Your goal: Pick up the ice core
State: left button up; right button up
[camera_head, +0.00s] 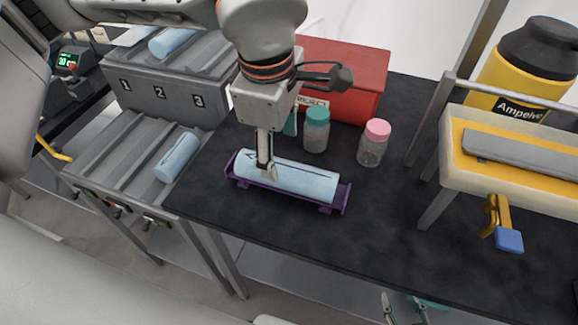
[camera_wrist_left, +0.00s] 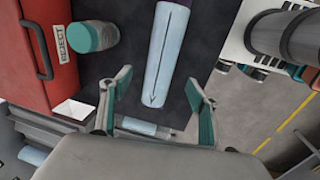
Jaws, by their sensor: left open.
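The pale blue ice core (camera_head: 300,178), a cylinder with a thin dark line along it, lies in a purple cradle (camera_head: 343,198) on the dark table. My left gripper (camera_head: 266,170) points down over the core's left part, with one finger visible in front of it. In the left wrist view the left gripper (camera_wrist_left: 158,80) has its two teal-padded fingers apart, and the core (camera_wrist_left: 168,45) runs between and beyond them. Whether they touch it is unclear. My right gripper (camera_head: 408,304) shows partly at the bottom edge, below the table's front edge.
Similar blue cores lie on the left grey racks (camera_head: 177,157) (camera_head: 172,42). Behind the cradle stand a teal-lidded jar (camera_head: 316,130), a pink-lidded jar (camera_head: 373,145) and a red box (camera_head: 345,75). A yellow-topped rig (camera_head: 510,150) stands right. The table's front right is clear.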

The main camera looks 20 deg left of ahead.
aim_at(285, 167)
pick_arm(q)
jog(key=f, duration=0.5)
jog(key=w+f, duration=0.1)
jog(key=f, duration=0.1)
jog(key=shift+d+f, duration=0.15)
jog(key=shift+d, duration=0.15)
jog(key=c, duration=1.7)
